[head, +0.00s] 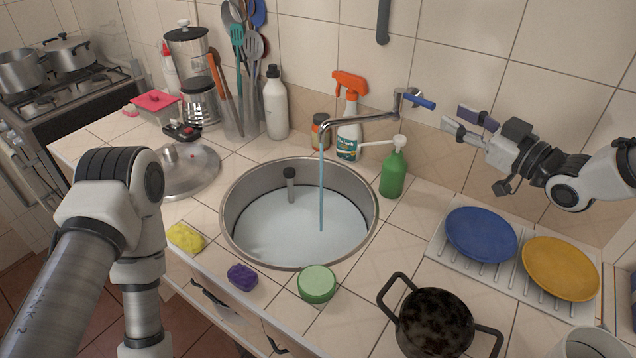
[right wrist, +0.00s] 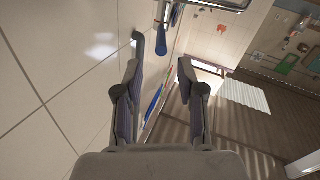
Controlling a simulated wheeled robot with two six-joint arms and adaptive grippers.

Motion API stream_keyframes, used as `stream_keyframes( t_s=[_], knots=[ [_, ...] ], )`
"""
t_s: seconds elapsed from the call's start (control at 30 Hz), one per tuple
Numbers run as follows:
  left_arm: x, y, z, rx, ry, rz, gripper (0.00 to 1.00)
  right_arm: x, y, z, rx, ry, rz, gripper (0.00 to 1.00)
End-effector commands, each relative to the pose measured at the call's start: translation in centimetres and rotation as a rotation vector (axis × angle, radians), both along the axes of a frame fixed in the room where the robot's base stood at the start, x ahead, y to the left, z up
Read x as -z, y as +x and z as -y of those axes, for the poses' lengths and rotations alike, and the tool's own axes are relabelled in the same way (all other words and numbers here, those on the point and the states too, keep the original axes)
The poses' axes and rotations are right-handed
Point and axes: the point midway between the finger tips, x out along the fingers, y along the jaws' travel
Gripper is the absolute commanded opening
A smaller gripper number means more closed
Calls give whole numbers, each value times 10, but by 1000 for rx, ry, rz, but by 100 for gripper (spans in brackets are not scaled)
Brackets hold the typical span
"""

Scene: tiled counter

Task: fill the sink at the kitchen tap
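The round steel sink (head: 233,224) is set in the tiled counter. Pale water (head: 285,240) lies across its basin, below the rim. The wall tap (head: 362,117) has its spout over the sink, and a thin blue stream (head: 321,180) runs from it into the water. A grey upright piece with a dark top (head: 290,183) stands in the basin. The tap's blue lever (head: 421,103) points right. My right gripper (head: 461,127) is open and empty, just right of the lever and apart from it; its spread fingers show in the right wrist view (right wrist: 158,85). My left gripper is out of view.
An orange-topped spray bottle (head: 350,130) and green soap dispenser (head: 393,172) stand behind the sink. A rack with a blue plate (head: 480,234) and yellow plate (head: 560,268) is below my right arm. A yellow sponge (head: 185,238) and dark pot (head: 435,322) are in front.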

Motion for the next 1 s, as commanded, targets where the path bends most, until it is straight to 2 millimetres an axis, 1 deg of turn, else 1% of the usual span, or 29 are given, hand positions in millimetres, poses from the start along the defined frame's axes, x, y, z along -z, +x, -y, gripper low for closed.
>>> stream_keyframes(
  t_s=[0.03, 0.1, 0.27, 0.43, 0.53, 0.67, 0.87, 0.9, 1.0],
  knots=[
    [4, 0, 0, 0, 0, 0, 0, 4, 12, -9, -7, -11, 0, 39],
    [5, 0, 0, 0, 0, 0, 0, 3, 24, -19, -13, -7, 1, 39],
    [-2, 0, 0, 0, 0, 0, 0, 0, 39, -29, -14, -3, 0, 39],
    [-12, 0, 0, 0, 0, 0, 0, -1, 66, -50, -14, -4, 1, 39],
    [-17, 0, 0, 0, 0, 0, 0, -1, 79, -59, -12, -2, 2, 39],
    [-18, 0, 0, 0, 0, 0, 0, 0, 88, -65, -12, 1, 3, 39],
    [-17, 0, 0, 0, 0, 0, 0, 1, 89, -65, -11, 2, 2, 39],
    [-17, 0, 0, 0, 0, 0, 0, 1, 88, -65, -11, 2, 2, 32],
    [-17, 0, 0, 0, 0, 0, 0, 1, 88, -65, -12, 2, 2, 0]
  ],
)
